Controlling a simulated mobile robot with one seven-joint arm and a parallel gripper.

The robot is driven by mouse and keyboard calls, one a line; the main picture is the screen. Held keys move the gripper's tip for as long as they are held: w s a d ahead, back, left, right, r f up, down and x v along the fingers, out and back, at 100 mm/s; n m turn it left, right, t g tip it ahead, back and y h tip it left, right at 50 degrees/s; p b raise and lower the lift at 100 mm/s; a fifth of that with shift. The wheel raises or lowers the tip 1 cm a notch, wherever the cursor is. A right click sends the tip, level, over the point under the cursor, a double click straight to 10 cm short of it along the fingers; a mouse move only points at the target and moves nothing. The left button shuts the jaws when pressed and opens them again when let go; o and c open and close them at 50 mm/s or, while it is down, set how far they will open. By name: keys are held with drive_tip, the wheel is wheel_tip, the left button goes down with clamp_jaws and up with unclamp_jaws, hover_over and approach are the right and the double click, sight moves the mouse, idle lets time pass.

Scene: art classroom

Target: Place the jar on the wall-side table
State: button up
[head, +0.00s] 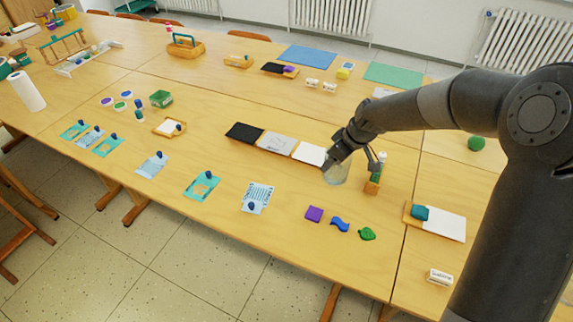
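A clear glass jar (337,175) stands on the near table (290,225), right of a white tile. My gripper (346,158) is down at the jar, its dark fingers close to the rim and overlapping the jar's upper part in the head view. I cannot tell whether the fingers touch the jar or are closed on it. The wall-side table (225,82) is the far row, beyond a seam and nearer the radiators.
A small wooden holder (373,185) with bottles stands right beside the jar. Black, grey and white tiles (309,154) lie to its left. The wall-side table holds blue and green mats (306,56), a wooden caddy (186,46) and small blocks, with bare wood between them.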

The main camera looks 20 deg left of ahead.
drive_tip(key=shift+s+a+f, duration=0.2)
drive_tip(key=shift+a+f, duration=2.3)
drive_tip(key=shift+s+a+f, duration=0.2)
drive_tip(key=shift+a+f, duration=2.3)
drive_tip(key=shift+f, duration=0.15)
drive_tip(key=o, duration=1.1)
drive_tip(key=v, duration=1.2)
